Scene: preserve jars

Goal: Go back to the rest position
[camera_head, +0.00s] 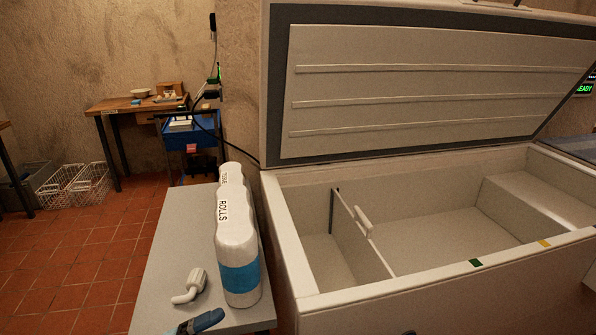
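The task names no object.
The freezer lid (430,80) stands open; the inside looks empty beside a divider (360,240). White packs labelled ROLLS (236,225) and a white bent fitting (190,287) are on the grey table. Wire baskets (75,187) and a wooden table (135,104) stand behind left. Tiled floor (100,240) is clear.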

